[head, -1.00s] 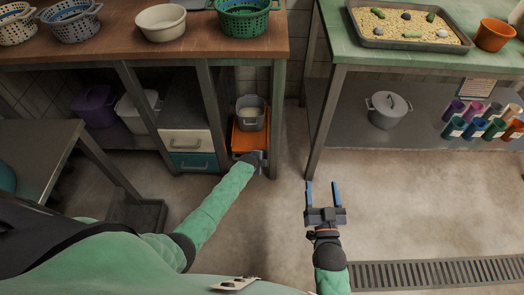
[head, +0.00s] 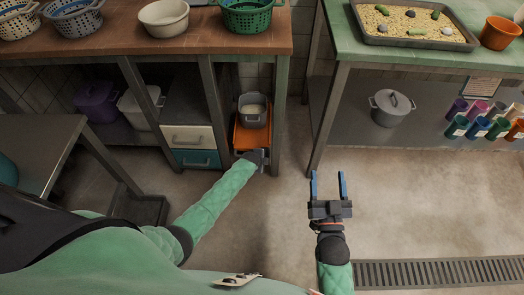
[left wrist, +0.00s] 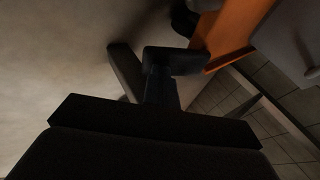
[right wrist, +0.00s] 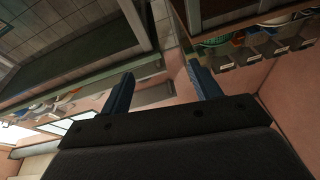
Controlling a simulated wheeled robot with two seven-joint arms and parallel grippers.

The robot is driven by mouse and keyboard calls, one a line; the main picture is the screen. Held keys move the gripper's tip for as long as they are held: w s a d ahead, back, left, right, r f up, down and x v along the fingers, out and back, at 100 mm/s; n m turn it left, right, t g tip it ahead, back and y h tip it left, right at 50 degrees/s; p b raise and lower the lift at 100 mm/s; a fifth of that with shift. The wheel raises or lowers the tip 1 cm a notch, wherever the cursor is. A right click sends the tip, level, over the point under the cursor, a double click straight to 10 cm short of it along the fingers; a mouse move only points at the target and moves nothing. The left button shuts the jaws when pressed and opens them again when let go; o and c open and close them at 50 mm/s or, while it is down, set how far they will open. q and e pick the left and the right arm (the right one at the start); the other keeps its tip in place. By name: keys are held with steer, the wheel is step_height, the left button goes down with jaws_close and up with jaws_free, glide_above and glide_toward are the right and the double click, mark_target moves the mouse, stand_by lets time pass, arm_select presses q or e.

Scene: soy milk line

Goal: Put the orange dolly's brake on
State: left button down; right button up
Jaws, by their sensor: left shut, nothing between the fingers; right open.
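The orange dolly (head: 252,139) stands on the floor under the wooden table and carries a grey pot (head: 253,110). Part of its orange frame (left wrist: 232,32) shows at the upper right of the left wrist view, with a dark rounded part, perhaps a wheel, beside it. My left gripper (head: 257,157) is shut at the dolly's front edge. In the left wrist view its dark fingers (left wrist: 148,65) are close to the frame; I cannot tell whether they touch it. The brake is not clearly distinguishable. My right gripper (head: 329,188) is open and empty over bare floor.
Table legs flank the dolly closely, with a drawer unit (head: 194,139) at its left. A green-topped table (head: 338,50) stands to the right, holding a lidded pot (head: 392,107) on its shelf. The floor in front is clear, with a drain grate (head: 430,273).

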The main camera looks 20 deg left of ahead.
steer(key=s+f+g+h+p, duration=0.1)
steer(key=s+f+g, duration=0.25)
steer(key=f, duration=0.65)
steer(key=s+f+g+h+p, duration=0.15)
steer(key=f+g, duration=0.25)
steer(key=f, duration=0.6)
arm_select(q)
steer(key=d+p+v, duration=0.1)
steer(key=p+v, duration=0.2)
steer(key=v, duration=1)
steer(key=shift+s+r, duration=0.2)
steer(key=shift+r, duration=0.15)
arm_select(e)
steer(key=s+f+g, duration=0.5)
steer(key=s+f, duration=0.6)
steer(key=shift+s+d+f, duration=0.15)
steer(key=shift+s+d, duration=0.25)
steer(key=shift+d, duration=0.05)
steer(key=shift+g, duration=0.25)
